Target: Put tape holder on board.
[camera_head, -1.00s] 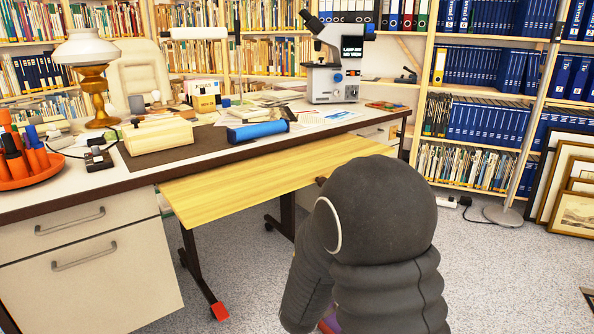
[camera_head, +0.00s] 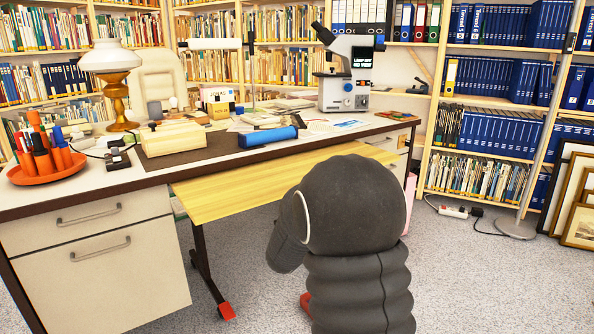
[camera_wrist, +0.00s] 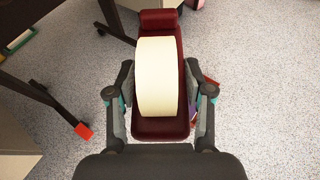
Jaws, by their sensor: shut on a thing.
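The tape holder (camera_wrist: 160,130) is dark red with a wide cream roll of tape in it and fills the middle of the wrist view. My gripper (camera_wrist: 159,88) is shut on it, one finger on each side, and holds it above the grey floor. In the head view my dark arm hides the gripper and nearly all of the holder. The board (camera_head: 240,192) is a bare yellow wooden top in front of the desk, a little lower than it. My arm is in front of its right part.
The desk (camera_head: 105,190) behind the board bears a blue roll (camera_head: 267,136), a microscope (camera_head: 350,72), a wooden box (camera_head: 172,138), a lamp (camera_head: 113,80) and an orange pen tray (camera_head: 47,171). A table leg with a red foot (camera_head: 227,311) stands on the floor. Framed prints (camera_head: 582,215) lean at the right.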

